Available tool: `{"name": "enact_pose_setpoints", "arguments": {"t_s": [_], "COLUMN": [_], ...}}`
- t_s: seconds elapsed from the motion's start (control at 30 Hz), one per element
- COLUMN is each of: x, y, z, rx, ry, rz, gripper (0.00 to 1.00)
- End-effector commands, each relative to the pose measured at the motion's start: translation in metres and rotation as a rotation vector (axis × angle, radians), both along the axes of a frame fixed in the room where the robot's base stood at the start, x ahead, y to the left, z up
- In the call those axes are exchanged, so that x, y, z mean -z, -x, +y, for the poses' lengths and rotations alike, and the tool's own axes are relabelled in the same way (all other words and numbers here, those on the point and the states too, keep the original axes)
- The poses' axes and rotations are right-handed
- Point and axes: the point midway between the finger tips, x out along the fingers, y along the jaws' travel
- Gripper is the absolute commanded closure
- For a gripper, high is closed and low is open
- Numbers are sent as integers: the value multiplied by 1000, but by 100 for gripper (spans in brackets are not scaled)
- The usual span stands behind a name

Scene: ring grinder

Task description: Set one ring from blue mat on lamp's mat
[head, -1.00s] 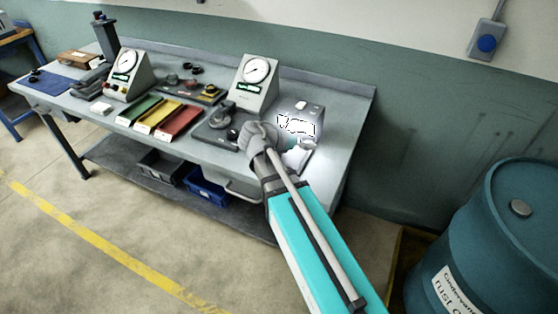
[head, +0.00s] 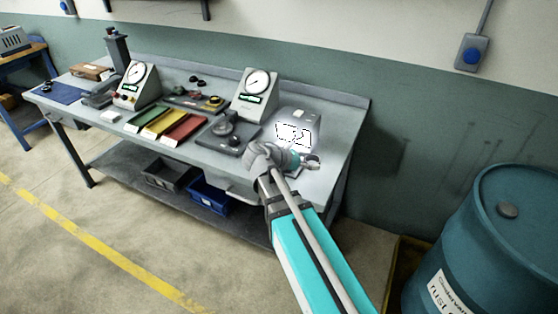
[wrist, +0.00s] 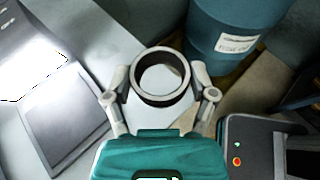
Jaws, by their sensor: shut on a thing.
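In the wrist view my gripper (wrist: 160,92) is shut on a dark metal ring (wrist: 134,84) with a bright rim, its fingers on either side of it. The ring is held above the bench, to the right of a grey square mat (wrist: 65,120) beside the lamp's bright glow. In the head view my gripper (head: 312,161) is at the bench's right end, in front of the lamp (head: 298,117) with its glaring white panel; the ring is too small to tell there. The blue mat (head: 60,94) lies at the bench's far left end with a small dark thing on it.
The bench (head: 335,140) also carries two dial gauges (head: 257,83), green, yellow and red trays (head: 183,131) and a dark plate with a round fixture (head: 226,128). A blue drum (head: 500,235) stands on the floor at right. Bare bench top lies around the grey mat.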

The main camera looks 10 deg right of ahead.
Motion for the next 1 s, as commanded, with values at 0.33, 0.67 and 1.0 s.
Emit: {"name": "enact_pose_setpoints", "arguments": {"t_s": [0.33, 0.67, 1.0], "x": [0, -4, -11], "y": [-4, -51, -139], "z": [13, 48, 131], "rx": [-21, -74, -183], "ry": [0, 0, 1], "rz": [0, 0, -1], "gripper": [80, 80, 80]}}
